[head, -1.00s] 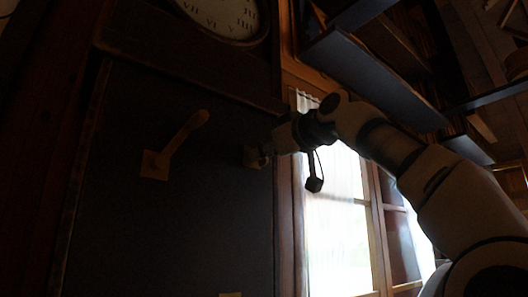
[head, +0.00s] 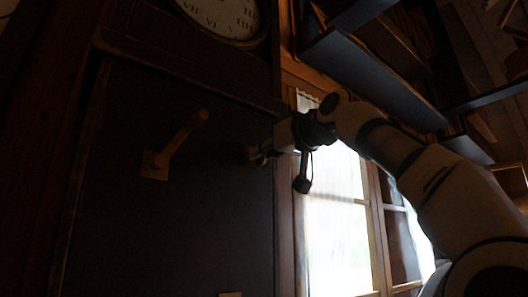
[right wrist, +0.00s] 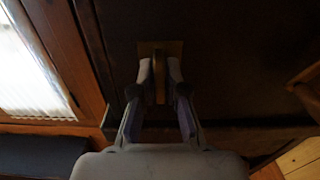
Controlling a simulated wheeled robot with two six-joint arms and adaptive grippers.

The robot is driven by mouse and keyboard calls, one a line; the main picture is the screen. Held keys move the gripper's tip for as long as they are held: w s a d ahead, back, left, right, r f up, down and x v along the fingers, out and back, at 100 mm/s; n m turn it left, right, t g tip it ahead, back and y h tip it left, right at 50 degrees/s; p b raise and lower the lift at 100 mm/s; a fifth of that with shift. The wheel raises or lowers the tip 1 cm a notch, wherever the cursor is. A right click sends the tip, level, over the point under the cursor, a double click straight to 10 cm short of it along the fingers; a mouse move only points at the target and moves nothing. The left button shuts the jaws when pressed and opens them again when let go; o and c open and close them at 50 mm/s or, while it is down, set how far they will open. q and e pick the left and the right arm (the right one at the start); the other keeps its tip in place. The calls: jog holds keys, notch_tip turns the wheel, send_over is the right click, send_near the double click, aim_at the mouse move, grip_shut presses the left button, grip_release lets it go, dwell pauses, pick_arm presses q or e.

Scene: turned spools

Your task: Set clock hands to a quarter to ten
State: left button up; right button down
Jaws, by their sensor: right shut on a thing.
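The pale clock face (head: 222,12) is cut off by the top edge of the head view. Only its lower numerals show and I cannot make out the hands. A wooden lever (head: 182,135) sticks up and to the right from a square plate on the dark panel. My right gripper (head: 264,154) is at a second, brass-coloured handle (right wrist: 160,82) near the panel's right edge. In the right wrist view its fingers are shut on that handle, one on each side, in front of its square plate. My left gripper is not in view.
The dark panel (head: 150,230) fills the left of the head view. A bright window (head: 335,220) is to its right, with dark shelves (head: 370,60) above. A small yellowish piece (head: 231,294) shows at the bottom edge.

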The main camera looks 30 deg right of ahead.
jog(key=shift+r, duration=0.15)
jog(key=c, duration=1.3)
grip_release()
jog(key=shift+o, duration=0.2)
jog(key=shift+w+f, duration=0.2)
jog(key=shift+w, duration=0.15)
jog(key=shift+s, duration=0.2)
